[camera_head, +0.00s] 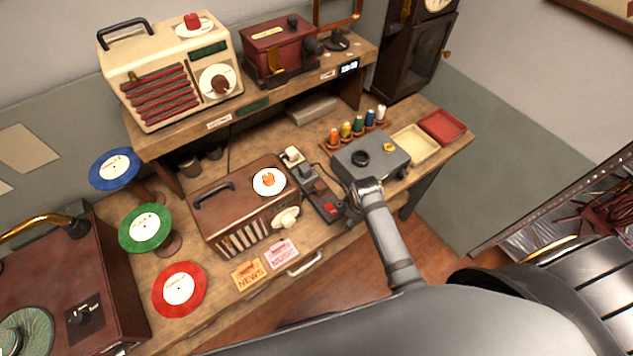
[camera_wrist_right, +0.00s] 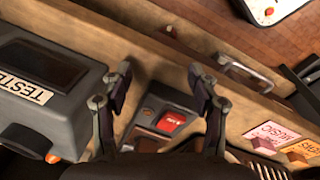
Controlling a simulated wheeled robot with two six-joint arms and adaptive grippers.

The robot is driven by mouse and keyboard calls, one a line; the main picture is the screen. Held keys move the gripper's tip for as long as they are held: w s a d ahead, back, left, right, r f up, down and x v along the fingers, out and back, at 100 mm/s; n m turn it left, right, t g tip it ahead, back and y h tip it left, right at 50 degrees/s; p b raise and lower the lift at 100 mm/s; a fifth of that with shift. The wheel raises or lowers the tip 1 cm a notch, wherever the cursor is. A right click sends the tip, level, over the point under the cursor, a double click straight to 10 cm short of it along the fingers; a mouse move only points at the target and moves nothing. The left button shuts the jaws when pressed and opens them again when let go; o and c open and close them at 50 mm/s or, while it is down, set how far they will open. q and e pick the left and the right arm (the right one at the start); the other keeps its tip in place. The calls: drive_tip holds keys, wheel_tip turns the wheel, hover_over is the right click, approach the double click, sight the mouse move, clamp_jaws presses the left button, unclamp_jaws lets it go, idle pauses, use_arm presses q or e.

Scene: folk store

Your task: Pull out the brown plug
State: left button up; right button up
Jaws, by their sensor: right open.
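The dark power strip (camera_head: 318,188) lies on the desk beside the brown radio, with a red switch (camera_head: 331,209) at its near end. A cream plug (camera_head: 291,155) and a grey plug (camera_head: 306,171) sit farther along it. In the right wrist view, the red switch (camera_wrist_right: 172,122) shows between the fingers, and a brown piece (camera_wrist_right: 150,139), apparently the brown plug, sits just below it, partly hidden. My right gripper (camera_wrist_right: 160,84) is open and empty over the strip's switch end. In the head view its fingers are mostly hidden by the wrist. My left gripper is not in view.
The grey tester box (camera_head: 371,158) stands close to the right of the strip; it also shows in the right wrist view (camera_wrist_right: 45,85). The brown radio (camera_head: 235,205) stands to the left. Coloured spools (camera_head: 358,126) and trays (camera_head: 414,142) stand behind. Ticket cards (camera_head: 283,254) lie in front.

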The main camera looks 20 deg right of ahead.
drive_tip(key=w+a+r+n, duration=0.1)
drive_tip(key=w+r+n, duration=0.1)
drive_tip(key=w+a+r+n, duration=0.1)
drive_tip(key=w+r+n, duration=0.1)
drive_tip(key=w+n, duration=0.1)
drive_tip(key=w+a+r+n+g+p, duration=0.1)
drive_tip(key=w+r+n, duration=0.1)
drive_tip(key=w, duration=0.1)
drive_tip(key=shift+w+a+r+n+y, duration=0.1)
drive_tip(key=shift+a+r+n+y, duration=0.25)
drive_tip(key=shift+r+n+y, duration=0.05)
drive_tip(key=w+a+r+n, duration=0.3)
drive_tip(key=a+r+n, duration=0.1)
drive_tip(key=n, duration=0.1)
drive_tip(key=shift+w+r+g+p, duration=0.15)
drive_tip(key=shift+w+g+p, duration=0.15)
drive_tip(key=shift+w+g, duration=0.1)
drive_tip(key=shift+w+a+r+n, duration=0.2)
drive_tip(key=shift+a+r+n, duration=0.05)
drive_tip(key=shift+r+n, duration=0.05)
drive_tip(key=shift+r, duration=0.1)
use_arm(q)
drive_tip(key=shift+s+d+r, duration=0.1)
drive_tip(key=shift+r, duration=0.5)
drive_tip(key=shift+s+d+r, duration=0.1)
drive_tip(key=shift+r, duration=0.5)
use_arm(e)
drive_tip(key=shift+d, duration=0.2)
